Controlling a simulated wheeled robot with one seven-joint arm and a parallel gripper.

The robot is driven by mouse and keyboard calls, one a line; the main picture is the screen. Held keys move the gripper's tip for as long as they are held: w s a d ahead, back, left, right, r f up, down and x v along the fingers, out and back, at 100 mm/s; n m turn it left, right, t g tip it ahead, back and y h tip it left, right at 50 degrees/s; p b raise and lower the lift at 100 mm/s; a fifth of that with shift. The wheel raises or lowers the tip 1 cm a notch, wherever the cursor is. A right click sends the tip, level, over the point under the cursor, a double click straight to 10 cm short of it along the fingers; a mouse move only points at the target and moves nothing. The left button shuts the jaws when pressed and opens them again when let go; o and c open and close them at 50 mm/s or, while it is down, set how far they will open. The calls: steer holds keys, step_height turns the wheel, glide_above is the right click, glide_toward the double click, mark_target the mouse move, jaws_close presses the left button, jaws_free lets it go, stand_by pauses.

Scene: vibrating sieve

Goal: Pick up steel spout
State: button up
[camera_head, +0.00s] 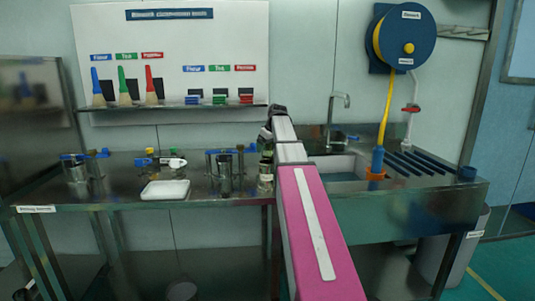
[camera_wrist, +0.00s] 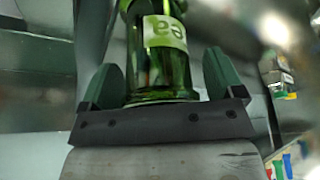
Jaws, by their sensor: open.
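My gripper (camera_wrist: 162,75) is open in the wrist view, with one dark green finger on each side of a shiny green cylindrical piece (camera_wrist: 163,72) with a pale green label ending in "ea". I cannot tell whether the fingers touch it. In the head view my arm reaches to the back of the steel bench and hides most of the gripper. I cannot make out with certainty which piece is the steel spout. Steel cylinders with blue clamps stand at the left (camera_head: 77,172) and middle (camera_head: 224,178) of the bench.
A white tray (camera_head: 165,190) lies on the bench (camera_head: 130,203). Small parts with yellow and blue knobs (camera_head: 160,161) sit behind it. A shelf (camera_head: 178,107) holds colored brushes above. A sink (camera_head: 340,170) and hose reel (camera_head: 404,38) are at the right.

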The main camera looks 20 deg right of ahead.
steer(key=c, duration=1.2)
steer(key=shift+o, duration=0.2)
steer(key=shift+r, duration=0.1)
